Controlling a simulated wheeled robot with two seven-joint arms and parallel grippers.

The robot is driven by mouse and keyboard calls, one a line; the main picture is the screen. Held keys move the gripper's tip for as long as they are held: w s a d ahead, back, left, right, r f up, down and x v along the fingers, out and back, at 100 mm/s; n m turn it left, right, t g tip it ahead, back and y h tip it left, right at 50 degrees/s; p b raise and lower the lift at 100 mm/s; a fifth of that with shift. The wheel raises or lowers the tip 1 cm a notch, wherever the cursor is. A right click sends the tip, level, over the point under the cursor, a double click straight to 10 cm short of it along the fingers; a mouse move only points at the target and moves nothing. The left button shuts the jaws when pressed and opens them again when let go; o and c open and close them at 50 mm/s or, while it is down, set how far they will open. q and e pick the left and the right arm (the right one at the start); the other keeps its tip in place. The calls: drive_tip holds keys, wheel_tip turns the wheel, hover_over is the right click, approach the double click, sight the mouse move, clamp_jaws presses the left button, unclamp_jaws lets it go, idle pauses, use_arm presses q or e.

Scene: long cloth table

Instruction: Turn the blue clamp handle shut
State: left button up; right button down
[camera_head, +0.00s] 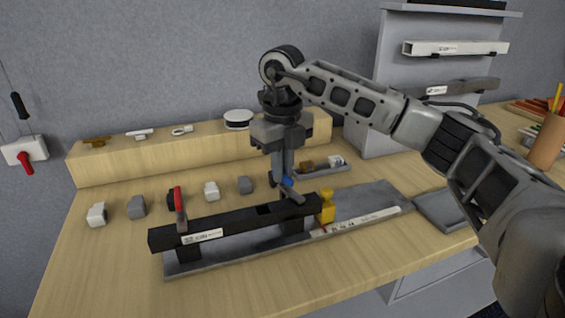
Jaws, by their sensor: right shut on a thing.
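The blue clamp handle (288,182) shows only as a small blue patch above the right part of a black bar (222,227). My right gripper (283,178) comes down from above, shut on the blue handle. Its fingers hide most of the handle, so its exact angle cannot be told. The bar lies across a grey base plate (375,200). A red-handled clamp (180,203) stands upright at the bar's left part. A yellow block (327,206) sits at the bar's right end. My left gripper is not in view.
Several small grey and white blocks (211,191) stand in a row behind the bar. A wooden ledge (170,163) runs along the back, with a white round item (238,118) on it. A grey rack (400,85) stands at the back right. The front left table is clear.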

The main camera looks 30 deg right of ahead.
drive_tip(key=shift+r+m, duration=0.15)
drive_tip(key=shift+m, duration=0.95)
use_arm(q)
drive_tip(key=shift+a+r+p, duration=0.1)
drive_tip(key=shift+p, duration=0.2)
use_arm(e)
drive_tip(key=shift+m, duration=0.9)
drive_tip(key=c, duration=1.5)
unclamp_jaws()
use_arm(q)
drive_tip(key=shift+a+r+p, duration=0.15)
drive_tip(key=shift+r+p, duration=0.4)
drive_tip(key=shift+p, duration=0.7)
use_arm(e)
wheel_tip(320, 180, up, 16)
drive_tip(key=shift+f, duration=0.1)
